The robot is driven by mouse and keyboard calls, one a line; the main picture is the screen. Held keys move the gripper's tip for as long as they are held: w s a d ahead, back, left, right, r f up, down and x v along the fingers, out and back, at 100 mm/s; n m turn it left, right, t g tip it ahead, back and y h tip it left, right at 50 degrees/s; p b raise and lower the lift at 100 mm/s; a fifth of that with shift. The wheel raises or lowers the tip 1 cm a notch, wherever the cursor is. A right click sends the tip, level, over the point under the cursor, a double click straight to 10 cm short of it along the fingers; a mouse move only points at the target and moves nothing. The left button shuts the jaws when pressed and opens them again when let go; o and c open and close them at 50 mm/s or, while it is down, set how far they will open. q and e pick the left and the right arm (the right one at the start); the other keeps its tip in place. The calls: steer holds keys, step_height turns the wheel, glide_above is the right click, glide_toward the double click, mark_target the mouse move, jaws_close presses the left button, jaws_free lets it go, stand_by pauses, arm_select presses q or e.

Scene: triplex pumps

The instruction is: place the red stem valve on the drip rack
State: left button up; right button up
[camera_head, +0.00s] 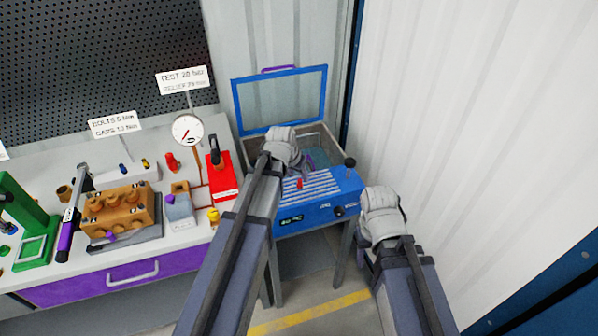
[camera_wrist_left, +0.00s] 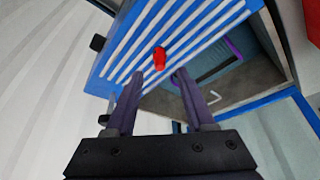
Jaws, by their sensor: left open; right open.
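The small red stem valve (camera_head: 299,184) lies on the white-slatted drip rack (camera_head: 322,188) on top of the blue washer unit. In the left wrist view the valve (camera_wrist_left: 159,58) rests on the slats of the rack (camera_wrist_left: 190,30), just beyond the fingertips. My left gripper (camera_head: 306,164) is open and empty above the rack's back edge; in its wrist view the fingertips (camera_wrist_left: 158,76) stand apart on either side below the valve, without visible contact. My right gripper (camera_head: 364,254) is beside the unit's right front, its fingers mostly hidden.
The unit's blue-framed lid (camera_head: 280,100) stands open behind its basin (camera_head: 322,142). A black knob (camera_head: 350,162) rises at the right. On the bench left are a red box (camera_head: 222,182), a gauge (camera_head: 187,130), a brown pump block (camera_head: 118,209) and a red piece (camera_head: 171,162).

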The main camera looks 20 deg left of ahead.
arm_select(q)
steer(key=p+v, duration=0.5)
steer(key=v, duration=0.2)
steer(key=s+d+g+y, duration=0.1)
steer(key=s+d+g, duration=0.1)
steer(key=s+d, duration=0.5)
steer(key=s+d+f+m+g+y, duration=0.1)
steer(key=s+d+g, duration=0.2)
steer(key=s+d, duration=0.4)
steer(key=s, duration=0.5)
steer(key=shift+s+f+m, duration=0.3)
arm_select(e)
step_height(320, 180, up, 6)
steer(key=shift+r, duration=0.15)
